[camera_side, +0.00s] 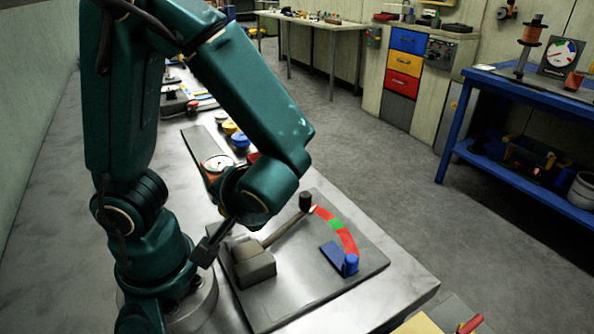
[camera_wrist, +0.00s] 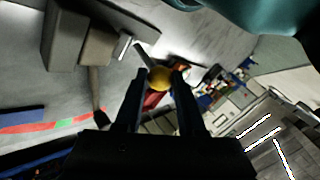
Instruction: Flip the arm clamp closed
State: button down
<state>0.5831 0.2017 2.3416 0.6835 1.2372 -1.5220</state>
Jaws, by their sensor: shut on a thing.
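The arm fixture has a grey pivot block (camera_side: 253,262) on a dark plate (camera_side: 345,285). A grey arm (camera_side: 280,231) runs from it to a black knob (camera_side: 306,201), beside the first red end of a red-green-red arc (camera_side: 336,224). In the wrist view the block (camera_wrist: 65,35) and arm (camera_wrist: 94,88) are at upper left. My gripper (camera_wrist: 160,80) has its fingertips on either side of a yellow ball knob (camera_wrist: 160,77), shut on it. A thin dark rod (camera_wrist: 143,54) runs from the knob towards the block. In the side view my wrist hides the knob.
A blue stop (camera_side: 349,264) stands at the arc's far end. A round dial (camera_side: 217,163) and small coloured pots (camera_side: 230,127) lie behind my wrist. A yellow item (camera_side: 418,324) and a red-handled item (camera_side: 470,323) are at the front.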

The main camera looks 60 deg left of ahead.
jog(key=c, duration=0.5)
grip_release()
jog(key=shift+d+f, duration=0.1)
jog(key=shift+f, duration=0.05)
jog(key=shift+v, duration=2.6)
jog(key=w+d+r+m+t+h, duration=0.3)
jog(key=r+m+t+h, duration=0.1)
jog(key=h, duration=0.5)
jog(key=shift+d+m+t, duration=0.2)
jog(key=shift+m+t, duration=0.6)
jog(key=shift+t, duration=0.2)
